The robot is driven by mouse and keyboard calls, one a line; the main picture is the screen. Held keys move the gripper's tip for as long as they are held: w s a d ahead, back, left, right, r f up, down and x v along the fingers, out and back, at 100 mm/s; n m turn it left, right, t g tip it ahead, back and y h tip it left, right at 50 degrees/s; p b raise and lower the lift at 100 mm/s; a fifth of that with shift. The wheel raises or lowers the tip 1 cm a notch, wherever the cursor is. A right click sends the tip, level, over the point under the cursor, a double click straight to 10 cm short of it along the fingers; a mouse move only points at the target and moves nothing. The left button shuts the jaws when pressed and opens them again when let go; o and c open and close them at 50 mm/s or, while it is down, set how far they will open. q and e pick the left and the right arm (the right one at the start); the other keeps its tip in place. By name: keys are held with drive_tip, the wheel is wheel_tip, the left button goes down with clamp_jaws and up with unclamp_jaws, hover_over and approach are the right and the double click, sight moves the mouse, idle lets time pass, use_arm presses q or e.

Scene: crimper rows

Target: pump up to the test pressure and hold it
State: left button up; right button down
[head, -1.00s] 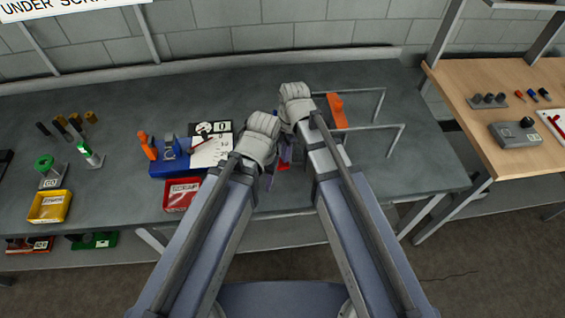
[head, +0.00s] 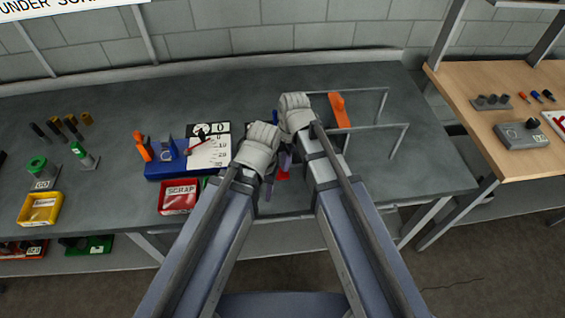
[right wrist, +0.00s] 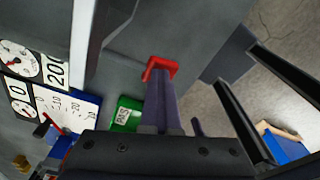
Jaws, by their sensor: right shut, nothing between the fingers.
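The blue fixture (head: 167,172) on the bench has an orange lever (head: 143,149). Behind it stand a gauge (head: 203,129) and a white scale board (head: 208,153) with a red pointer. A red piece (right wrist: 160,68) lies at the tips of my right gripper (right wrist: 158,82), whose fingers are together with nothing between. In the head view the right gripper (head: 286,160) is mostly hidden under its wrist. My left gripper (head: 268,188) is beside it, its fingers largely hidden.
A red scrap bin (head: 178,196) and a yellow bin (head: 40,208) stand at the bench's front edge. A metal frame (head: 386,125) and an orange handle (head: 339,110) are right of my arms. A wooden table (head: 470,105) stands at the right.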

drive_tip(key=shift+w, duration=0.2)
drive_tip(key=d, duration=0.1)
drive_tip(key=w+d+r+p, duration=0.1)
drive_tip(key=shift+w+d, duration=0.15)
drive_tip(key=shift+d, duration=0.2)
wheel_tip(320, 180, up, 8)
drive_tip(key=p, duration=0.7)
drive_tip(key=shift+w+d+f+p, duration=0.15)
drive_tip(key=shift+d+p, duration=0.2)
drive_tip(key=shift+p, duration=0.05)
